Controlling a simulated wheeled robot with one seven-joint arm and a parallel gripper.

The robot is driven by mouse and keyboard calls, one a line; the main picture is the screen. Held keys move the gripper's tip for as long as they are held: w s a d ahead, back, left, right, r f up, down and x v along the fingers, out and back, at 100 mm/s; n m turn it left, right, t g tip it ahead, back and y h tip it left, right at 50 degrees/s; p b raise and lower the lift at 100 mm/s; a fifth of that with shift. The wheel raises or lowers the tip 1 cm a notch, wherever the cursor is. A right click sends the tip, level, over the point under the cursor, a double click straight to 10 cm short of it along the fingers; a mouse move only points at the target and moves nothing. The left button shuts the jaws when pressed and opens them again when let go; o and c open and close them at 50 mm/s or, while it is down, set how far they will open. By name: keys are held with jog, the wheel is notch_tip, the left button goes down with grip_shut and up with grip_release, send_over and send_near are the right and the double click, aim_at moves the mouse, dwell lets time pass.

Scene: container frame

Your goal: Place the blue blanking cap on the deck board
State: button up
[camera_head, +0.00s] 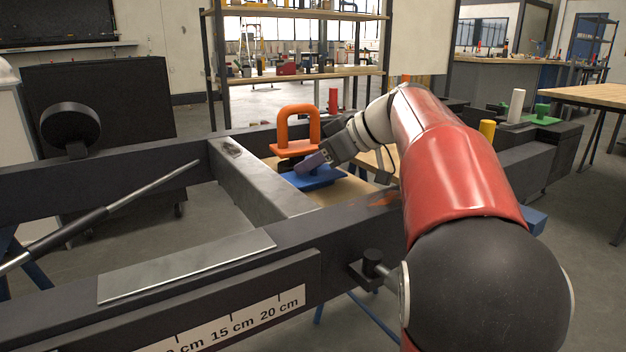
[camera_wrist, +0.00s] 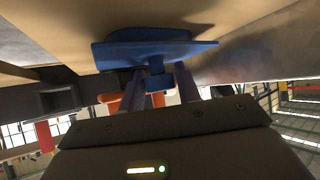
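The blue blanking cap (camera_head: 318,179) is a flat blue plate at the wooden deck board (camera_head: 345,192) inside the dark frame. In the wrist view the cap (camera_wrist: 155,53) fills the upper middle, with its small grip knob toward me. My gripper (camera_head: 312,163) reaches down to the cap from the right. Its fingers (camera_wrist: 160,82) stand on both sides of the knob and appear closed against it. The board (camera_wrist: 255,18) shows past the cap with a shadow on it. I cannot tell whether the cap rests fully on the board.
An orange handle-shaped piece (camera_head: 297,130) stands just behind the cap. A grey crossbeam (camera_head: 255,175) bounds the board on the left, and the dark near rail (camera_head: 225,265) carries a metal plate.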

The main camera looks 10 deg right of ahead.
jog(key=c, duration=0.7)
jog(key=shift+r, duration=0.1)
